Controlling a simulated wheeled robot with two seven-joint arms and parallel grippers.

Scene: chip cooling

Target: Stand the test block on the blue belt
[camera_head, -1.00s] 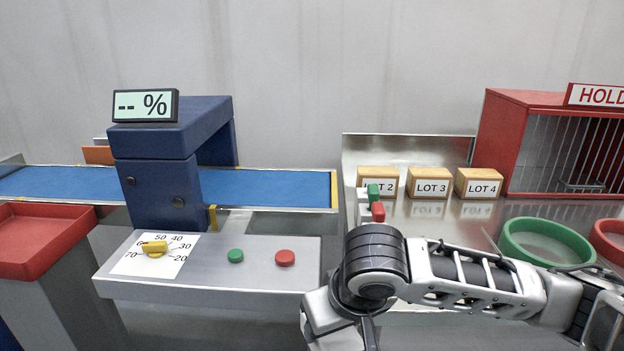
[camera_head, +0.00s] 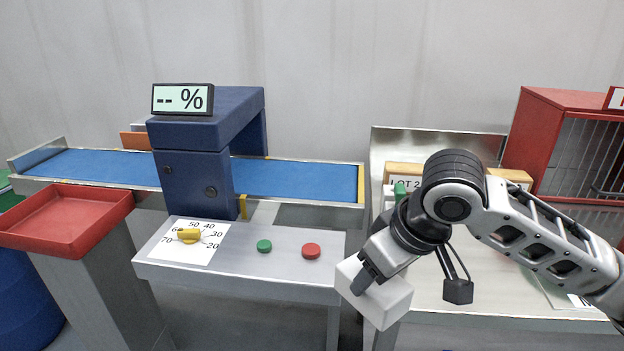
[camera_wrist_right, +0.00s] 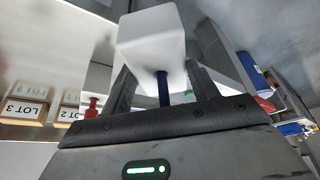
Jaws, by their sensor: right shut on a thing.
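The white test block (camera_head: 388,306) is held in my right gripper (camera_head: 366,282), tilted, in front of the steel table's edge and to the right of the control panel. In the right wrist view the block (camera_wrist_right: 152,45) sits between the two dark fingers. The blue belt (camera_head: 305,181) runs left to right behind the panel and passes under a dark blue arch (camera_head: 195,180). The block is apart from the belt, nearer to me and to its right. My left gripper is out of view.
The control panel (camera_head: 285,273) has a yellow dial (camera_head: 189,236), a green button (camera_head: 264,246) and a red button (camera_head: 311,250). A red tray (camera_head: 70,225) stands at left. Lot boxes are partly hidden behind my arm. A red cage (camera_head: 535,135) stands at back right.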

